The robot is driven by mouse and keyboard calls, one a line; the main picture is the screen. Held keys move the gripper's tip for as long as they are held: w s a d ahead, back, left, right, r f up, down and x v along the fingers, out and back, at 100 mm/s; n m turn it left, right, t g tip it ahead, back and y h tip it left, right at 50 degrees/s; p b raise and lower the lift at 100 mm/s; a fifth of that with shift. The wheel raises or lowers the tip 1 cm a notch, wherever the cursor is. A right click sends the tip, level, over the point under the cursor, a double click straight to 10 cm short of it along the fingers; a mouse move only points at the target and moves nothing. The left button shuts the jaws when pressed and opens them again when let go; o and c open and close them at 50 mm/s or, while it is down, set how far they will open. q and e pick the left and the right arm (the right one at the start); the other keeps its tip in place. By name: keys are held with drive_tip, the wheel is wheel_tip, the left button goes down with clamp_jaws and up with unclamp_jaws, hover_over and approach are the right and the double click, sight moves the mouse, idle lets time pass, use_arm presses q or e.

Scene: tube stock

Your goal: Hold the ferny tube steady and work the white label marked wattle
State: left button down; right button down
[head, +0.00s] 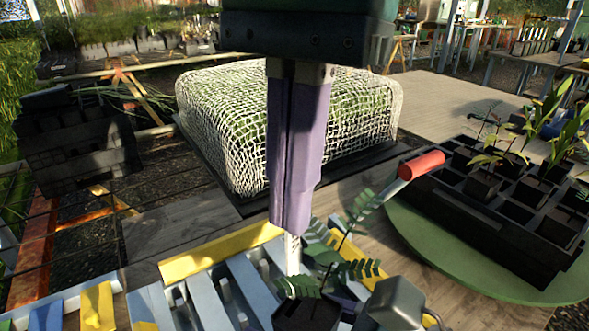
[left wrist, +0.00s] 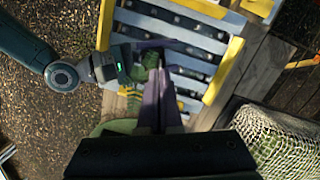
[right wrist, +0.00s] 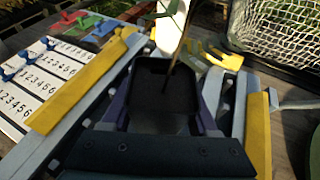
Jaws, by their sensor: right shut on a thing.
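The ferny tube is a small dark square pot (head: 305,316) with a green feathery plant (head: 355,268), low in the head view. In the right wrist view the pot (right wrist: 163,92) sits upright between the purple fingers of my right gripper (right wrist: 163,115), which is shut on it. A white label (head: 292,254) stands upright at the pot and also shows in the right wrist view (right wrist: 170,32); its writing is not readable. My left gripper (head: 290,228) points down at the label's top, fingers close together. Whether they grip the label is unclear.
The pot is over a slatted bench with yellow edges (head: 220,252). A black tray of seedlings (head: 490,242) stands on a green round top at right, with a red-handled tool (head: 421,165) beside it. A netted frame (head: 225,130) lies behind. Numbered white boards (right wrist: 40,75) are at left.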

use_arm(q)
drive_tip(key=shift+f, duration=2.75)
drive_tip(key=shift+f, duration=0.2)
drive_tip(key=c, duration=1.6)
unclamp_jaws()
drive_tip(key=c, duration=1)
unclamp_jaws()
drive_tip(key=r, duration=0.8)
drive_tip(key=w+r, duration=0.1)
drive_tip(key=r, duration=0.3)
drive_tip(key=shift+w+d, duration=0.1)
drive_tip(key=shift+d, duration=0.3)
